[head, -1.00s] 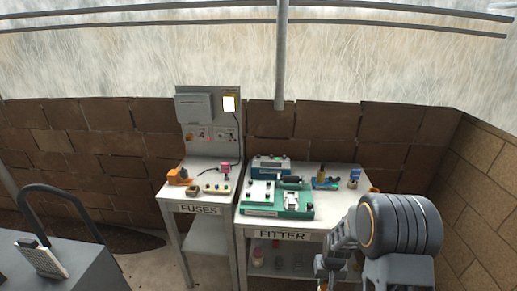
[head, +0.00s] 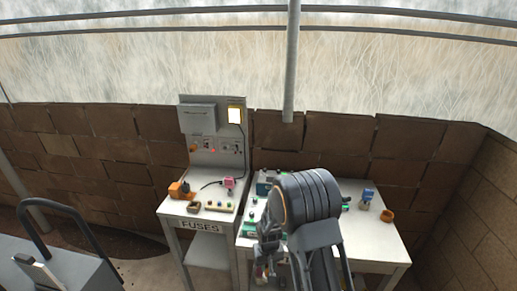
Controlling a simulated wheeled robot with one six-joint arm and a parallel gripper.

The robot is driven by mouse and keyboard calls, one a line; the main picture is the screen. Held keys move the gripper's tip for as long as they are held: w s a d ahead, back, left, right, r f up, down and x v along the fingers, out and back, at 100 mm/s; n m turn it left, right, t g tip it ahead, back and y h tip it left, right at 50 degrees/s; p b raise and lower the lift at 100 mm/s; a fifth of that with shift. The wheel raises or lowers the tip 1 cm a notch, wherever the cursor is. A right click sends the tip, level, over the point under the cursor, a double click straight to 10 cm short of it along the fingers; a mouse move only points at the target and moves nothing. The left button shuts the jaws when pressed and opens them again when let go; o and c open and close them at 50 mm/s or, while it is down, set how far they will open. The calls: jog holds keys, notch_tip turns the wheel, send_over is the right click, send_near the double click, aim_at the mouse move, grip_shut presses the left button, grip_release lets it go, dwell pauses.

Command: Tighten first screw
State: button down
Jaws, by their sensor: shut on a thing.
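My gripper (head: 264,270) is low in front of the fitter table (head: 375,238), at the lower middle of the head view. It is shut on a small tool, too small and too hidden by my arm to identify. The green fixture (head: 250,229) on the fitter table shows only at its left edge. My arm covers the rest of it. No screw can be made out in this view.
A blue-green box (head: 263,188) stands behind my arm. A blue item (head: 367,194) and an orange ring (head: 387,216) are at the table's right. The fuses table (head: 185,211) stands at left, with an orange device (head: 179,190) and a pink block (head: 229,184). The table's front right is clear.

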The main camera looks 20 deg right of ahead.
jog(key=w+d+r+m, duration=0.2)
jog(key=w+d+r, duration=0.4)
jog(key=w+r, duration=0.4)
jog(key=w+d+r+m+b, duration=0.1)
jog(key=w+d+r+m, duration=0.1)
jog(key=w+d+r, duration=0.5)
jog(key=shift+w+d+r+m, duration=0.25)
jog(key=shift+w+r+m, duration=0.15)
jog(key=shift+w+r, duration=1.3)
